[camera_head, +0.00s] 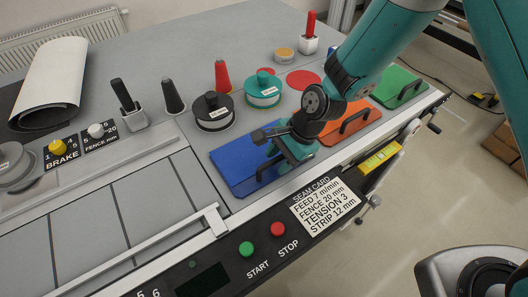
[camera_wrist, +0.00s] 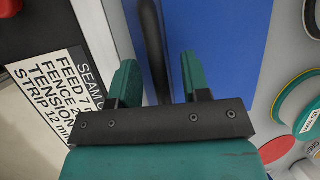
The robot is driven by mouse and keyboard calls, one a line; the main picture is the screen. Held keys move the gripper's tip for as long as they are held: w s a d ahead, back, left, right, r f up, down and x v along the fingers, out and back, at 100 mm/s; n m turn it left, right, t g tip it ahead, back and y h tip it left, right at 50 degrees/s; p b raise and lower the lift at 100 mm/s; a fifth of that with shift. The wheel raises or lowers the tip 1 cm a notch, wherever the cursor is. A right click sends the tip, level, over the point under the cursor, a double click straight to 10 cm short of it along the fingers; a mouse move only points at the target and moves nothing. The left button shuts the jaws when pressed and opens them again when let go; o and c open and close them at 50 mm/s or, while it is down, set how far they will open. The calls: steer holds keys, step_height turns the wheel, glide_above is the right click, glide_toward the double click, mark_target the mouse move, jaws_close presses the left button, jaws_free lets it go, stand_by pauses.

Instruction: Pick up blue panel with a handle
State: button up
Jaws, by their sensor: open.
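The blue panel (camera_head: 234,170) lies flat on the grey table near its front edge, left of an orange panel. It also fills the middle of the wrist view (camera_wrist: 228,55). Its black handle (camera_head: 265,168) is partly hidden by my gripper in the head view. In the wrist view the handle (camera_wrist: 153,45) runs up the picture between the two teal fingers. My gripper (camera_wrist: 160,80) is open, with a finger on each side of the handle. It also shows over the panel in the head view (camera_head: 280,155). I cannot tell how far the fingers reach down beside the handle.
An orange panel (camera_head: 350,121) and a green panel (camera_head: 397,85), each with a black handle, lie to the right. Tape rolls (camera_head: 213,112) and cones (camera_head: 173,97) stand behind. The control strip with a seam card (camera_head: 325,205) runs along the front.

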jaws_close()
steer(key=shift+r, duration=0.1)
